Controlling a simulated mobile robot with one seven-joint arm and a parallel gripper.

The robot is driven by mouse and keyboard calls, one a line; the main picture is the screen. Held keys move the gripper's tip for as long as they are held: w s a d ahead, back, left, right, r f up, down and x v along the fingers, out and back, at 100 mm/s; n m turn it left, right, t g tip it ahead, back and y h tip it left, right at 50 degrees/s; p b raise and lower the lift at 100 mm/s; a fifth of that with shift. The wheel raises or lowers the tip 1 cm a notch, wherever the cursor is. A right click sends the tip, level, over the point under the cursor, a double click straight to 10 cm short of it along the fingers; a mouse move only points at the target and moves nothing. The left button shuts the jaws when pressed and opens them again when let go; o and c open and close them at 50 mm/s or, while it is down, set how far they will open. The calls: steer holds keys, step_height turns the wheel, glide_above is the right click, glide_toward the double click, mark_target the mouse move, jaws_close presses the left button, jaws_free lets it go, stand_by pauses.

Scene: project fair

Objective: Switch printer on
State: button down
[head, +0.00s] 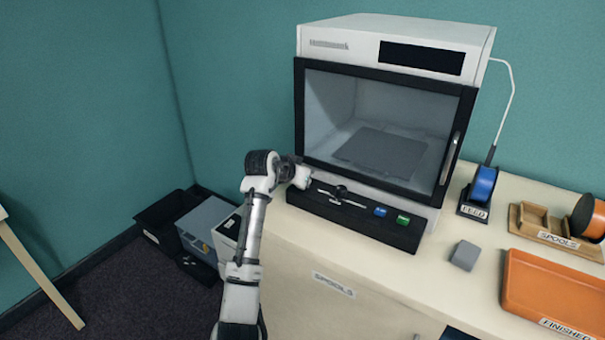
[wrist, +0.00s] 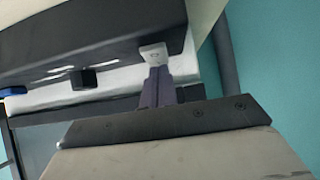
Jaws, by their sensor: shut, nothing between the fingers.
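The printer (head: 385,110) is a white cabinet with a black-framed glass door, a bare plate inside and a dark, blank display (head: 421,57). A black control panel (head: 362,219) runs along its front, with a dark knob (head: 341,190), a blue button (head: 380,211) and a green button (head: 403,219). My gripper (head: 302,178) is at the panel's left end; its fingers are hidden in the head view. In the wrist view my gripper (wrist: 157,85) is shut and empty. Its tips are at a small white marked piece (wrist: 153,53) against the panel, perhaps a switch; contact is unclear.
Bins (head: 170,215) stand on the floor to the left. The counter front (head: 335,300) is below the panel.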

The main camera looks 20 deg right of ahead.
steer(key=shift+w+d+f, duration=0.15)
steer(key=shift+d+f, duration=0.05)
steer(key=shift+f, duration=0.2)
steer(key=shift+a+r, duration=0.1)
steer(key=shift+w+d+r, duration=0.2)
steer(key=shift+w+d, duration=0.25)
steer(key=shift+d, duration=0.2)
steer(key=b+v, duration=0.3)
steer(key=v, duration=1)
steer(key=shift+s+a+r, duration=0.2)
steer(key=shift+a+r, duration=0.05)
steer(key=shift+r, duration=0.05)
